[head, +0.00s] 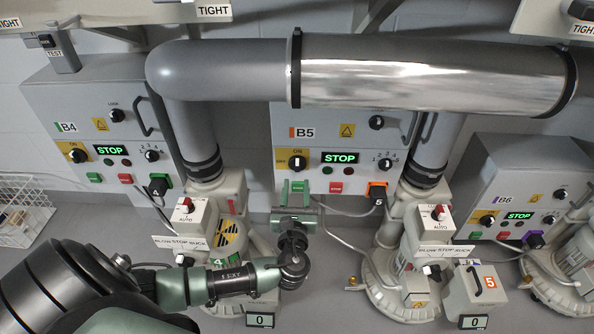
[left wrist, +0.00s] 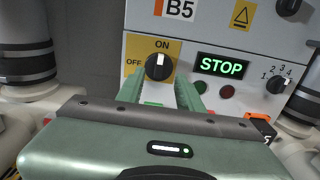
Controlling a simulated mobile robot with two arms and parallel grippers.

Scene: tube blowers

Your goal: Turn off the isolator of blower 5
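The B5 cabinet (head: 330,118) carries a black rotary isolator knob (head: 297,162) on a yellow ON/OFF plate. In the left wrist view the isolator knob (left wrist: 158,66) has its white mark upright, toward ON. The green display (head: 341,157) beside it reads STOP. My left gripper (head: 293,187) is just below the knob in the head view. In the left wrist view the two green fingers (left wrist: 160,92) are apart, with the knob between and beyond their tips. Contact with the knob cannot be told. My right gripper is not in view.
A large grey and chrome pipe (head: 430,75) crosses above the B5 cabinet. Cabinets B4 (head: 80,105) and B6 (head: 500,175) stand either side. Blower 5 (head: 395,265) and its pipe are at the right of my left gripper. A selector knob (left wrist: 277,84) sits right of the display.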

